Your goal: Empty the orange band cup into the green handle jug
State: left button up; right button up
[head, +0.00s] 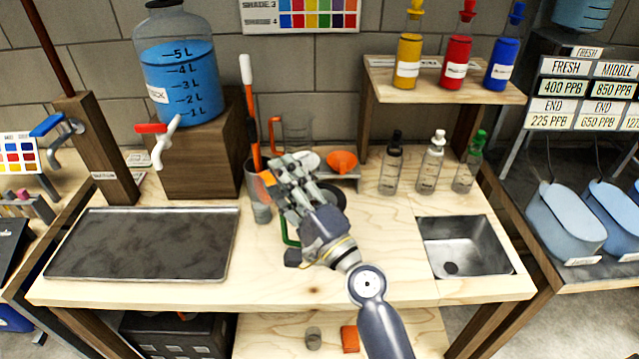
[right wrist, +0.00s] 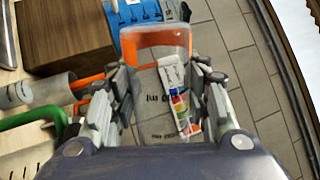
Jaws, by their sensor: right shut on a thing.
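My right gripper (head: 285,175) is shut on the clear cup with an orange band, above the middle of the bench. In the right wrist view the cup (right wrist: 150,100) sits between the two fingers (right wrist: 160,72), its orange band at the far end. In the head view only a bit of the orange band (head: 267,178) shows past the fingers. I cannot tell its exact tilt or what is in it. The green handle (head: 285,230) of the jug shows below and left of my gripper; the jug body is mostly hidden. The handle also shows in the right wrist view (right wrist: 30,118). My left gripper is not in view.
A grey holder (head: 259,205) with orange-handled tools stands close left of my gripper. Behind are an orange-handled jug (head: 296,132) and an orange funnel (head: 343,160). Several bottles (head: 432,165) stand right. A dark tray (head: 150,245) lies left; a sink (head: 465,245) is at right.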

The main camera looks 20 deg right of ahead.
aim_at(300, 163)
jog(key=shift+w+d+r+m+h+p, duration=0.1)
jog(key=shift+d+r+m+h+p, duration=0.2)
jog(key=shift+m+p, duration=0.55)
jog(key=shift+w+d+r+m+h+p, duration=0.1)
jog(key=shift+d+r+m+h+p, duration=0.1)
jog(key=shift+r+m+h+p, duration=0.45)
jog(key=shift+w+d+r+m+h+p, duration=0.15)
jog(key=shift+d+m+p, duration=0.1)
jog(key=shift+m+p, duration=0.7)
dwell(0.5)
jog(key=shift+w+d+r+m+h+p, duration=0.1)
jog(key=shift+d+r+m+h+p, duration=0.2)
jog(key=shift+m+p, duration=0.45)
jog(key=shift+w+d+r+m+h+p, duration=0.2)
jog(key=shift+d+m+p, duration=0.15)
jog(key=shift+m+p, duration=0.45)
jog(key=shift+w+d+r+m+h+p, duration=0.1)
jog(key=shift+d+r+m+h+p, duration=0.15)
jog(key=shift+m+p, duration=0.5)
dwell(1.2)
